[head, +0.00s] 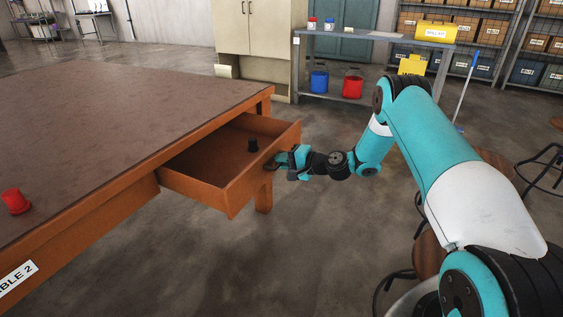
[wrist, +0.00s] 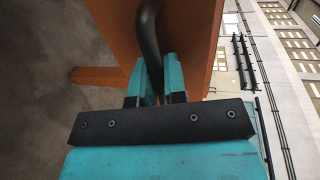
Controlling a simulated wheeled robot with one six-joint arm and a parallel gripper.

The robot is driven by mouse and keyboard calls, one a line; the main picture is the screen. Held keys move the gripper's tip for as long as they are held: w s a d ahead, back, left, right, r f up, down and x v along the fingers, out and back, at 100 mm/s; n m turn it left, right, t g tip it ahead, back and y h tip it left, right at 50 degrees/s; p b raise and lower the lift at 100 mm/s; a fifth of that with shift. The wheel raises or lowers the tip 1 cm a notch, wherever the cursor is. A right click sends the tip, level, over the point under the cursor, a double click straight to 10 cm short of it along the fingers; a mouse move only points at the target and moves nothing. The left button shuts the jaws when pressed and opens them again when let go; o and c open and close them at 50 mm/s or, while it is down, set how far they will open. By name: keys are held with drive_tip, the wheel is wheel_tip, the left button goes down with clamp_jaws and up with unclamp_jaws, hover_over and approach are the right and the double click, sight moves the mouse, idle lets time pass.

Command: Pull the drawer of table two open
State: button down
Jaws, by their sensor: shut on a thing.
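Table two (head: 110,110) has a dark top, an orange wooden frame and a label (head: 18,277) of which "BLE 2" shows. Its drawer (head: 190,187) stands well out from the frame, with the inside in view. My gripper (head: 272,163) is at the drawer's front panel. In the wrist view, its teal fingers (wrist: 158,80) are shut on the dark curved handle (wrist: 149,38) of the drawer. The orange drawer front (wrist: 190,30) fills the upper middle there.
A red object (head: 15,201) sits on the tabletop's left. Stools (head: 430,255) stand under and beside my arm at the right. A metal bench with a blue bucket (head: 319,82) and a red bucket (head: 352,85) is behind. Floor before the drawer is clear.

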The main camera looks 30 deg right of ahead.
drive_tip(key=c, duration=1.2)
unclamp_jaws()
drive_tip(key=p+v, duration=0.1)
drive_tip(key=v, duration=1.6)
drive_tip(key=shift+s+d, duration=0.1)
drive_tip(key=shift+s, duration=0.1)
